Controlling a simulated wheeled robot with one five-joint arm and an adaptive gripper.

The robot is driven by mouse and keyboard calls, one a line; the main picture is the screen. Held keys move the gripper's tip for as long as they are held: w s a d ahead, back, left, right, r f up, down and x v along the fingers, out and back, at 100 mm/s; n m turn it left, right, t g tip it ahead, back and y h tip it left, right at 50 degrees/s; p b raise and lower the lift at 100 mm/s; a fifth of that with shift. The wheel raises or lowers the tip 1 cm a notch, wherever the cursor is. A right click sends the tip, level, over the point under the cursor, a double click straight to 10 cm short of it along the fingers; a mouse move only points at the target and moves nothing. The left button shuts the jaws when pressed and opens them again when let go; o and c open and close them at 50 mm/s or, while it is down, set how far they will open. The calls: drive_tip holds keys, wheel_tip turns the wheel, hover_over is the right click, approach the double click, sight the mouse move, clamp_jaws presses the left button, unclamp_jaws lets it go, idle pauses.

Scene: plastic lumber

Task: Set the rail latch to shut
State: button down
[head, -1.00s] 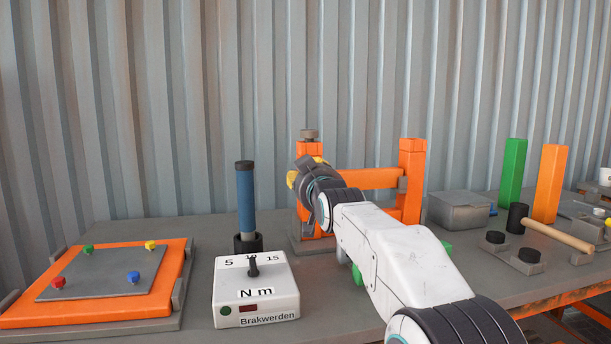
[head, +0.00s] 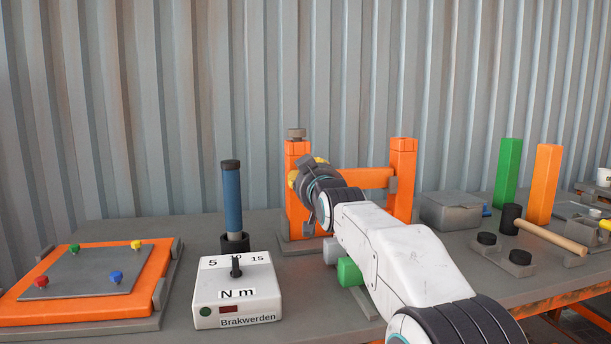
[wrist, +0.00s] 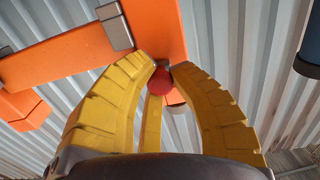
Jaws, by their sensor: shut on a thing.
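The rail fixture stands on the bench as a left orange post (head: 297,214), a right orange post (head: 402,180) and an orange rail (head: 365,179) between them. In the wrist view, my yellow-fingered gripper (wrist: 165,70) is shut on a red knob (wrist: 160,83) in front of an orange post (wrist: 158,35). The orange rail (wrist: 60,58) runs left there, with a grey bracket (wrist: 114,27) near the post. In the head view, my gripper (head: 300,172) is at the left post and hides the knob. I cannot tell the latch's position.
A white torque box (head: 236,288) and a blue-handled tool (head: 232,198) stand left of the fixture. A green block (head: 349,271) lies beneath my arm. An orange tray (head: 150,290) is far left. A grey box (head: 450,210) and a mallet (head: 550,238) are on the right.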

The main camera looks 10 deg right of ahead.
drive_tip(key=c, duration=1.3)
unclamp_jaws()
drive_tip(key=shift+s+d+r, duration=0.1)
drive_tip(key=shift+d+r, duration=0.2)
drive_tip(key=shift+d, duration=0.05)
drive_tip(key=shift+o, duration=1.1)
drive_tip(key=shift+a+f, duration=0.1)
drive_tip(key=shift+f, duration=0.05)
drive_tip(key=s, duration=1.2)
